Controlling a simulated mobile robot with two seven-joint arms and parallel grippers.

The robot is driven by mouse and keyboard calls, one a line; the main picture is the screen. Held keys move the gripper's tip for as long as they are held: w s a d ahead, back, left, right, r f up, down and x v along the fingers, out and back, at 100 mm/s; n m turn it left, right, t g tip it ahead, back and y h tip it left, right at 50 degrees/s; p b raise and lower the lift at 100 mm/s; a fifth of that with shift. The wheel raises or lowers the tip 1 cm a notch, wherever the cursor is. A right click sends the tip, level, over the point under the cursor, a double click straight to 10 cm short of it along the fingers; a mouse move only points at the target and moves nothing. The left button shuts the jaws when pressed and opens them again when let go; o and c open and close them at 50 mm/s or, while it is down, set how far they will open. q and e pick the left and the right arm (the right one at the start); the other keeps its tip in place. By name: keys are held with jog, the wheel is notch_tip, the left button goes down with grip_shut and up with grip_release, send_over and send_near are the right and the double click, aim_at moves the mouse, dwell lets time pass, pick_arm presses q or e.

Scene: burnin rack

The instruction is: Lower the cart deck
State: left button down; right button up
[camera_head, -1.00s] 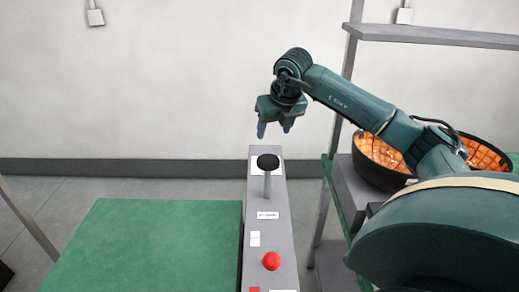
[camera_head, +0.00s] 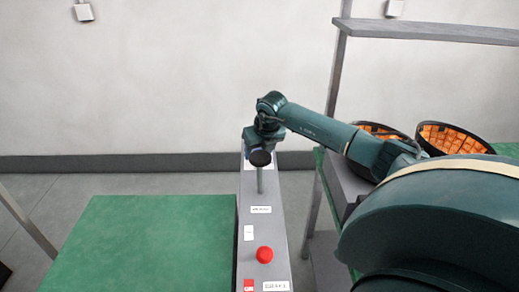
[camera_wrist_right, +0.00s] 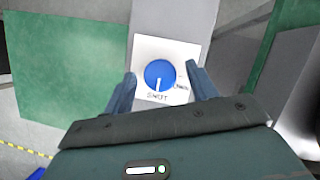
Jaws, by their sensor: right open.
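The green cart deck (camera_head: 150,245) lies flat at the lower left of the head view. Beside it runs a grey console (camera_head: 268,225) with a black-knobbed lever (camera_head: 260,158) standing upright and a red button (camera_head: 264,254). In the right wrist view a blue dial (camera_wrist_right: 159,75) with a white pointer sits on a white plate marked with small lettering. My right gripper (camera_wrist_right: 160,78) is open, its blue fingers on either side of the dial with nothing between them. In the head view the lever knob partly hides this gripper. My left gripper is not in view.
Two black baskets with orange contents (camera_head: 452,138) stand on the rack at the right, partly behind my right arm. A grey shelf (camera_head: 430,31) is above them.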

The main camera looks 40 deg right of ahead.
jog(key=shift+c, duration=0.3)
jog(key=c, duration=0.9)
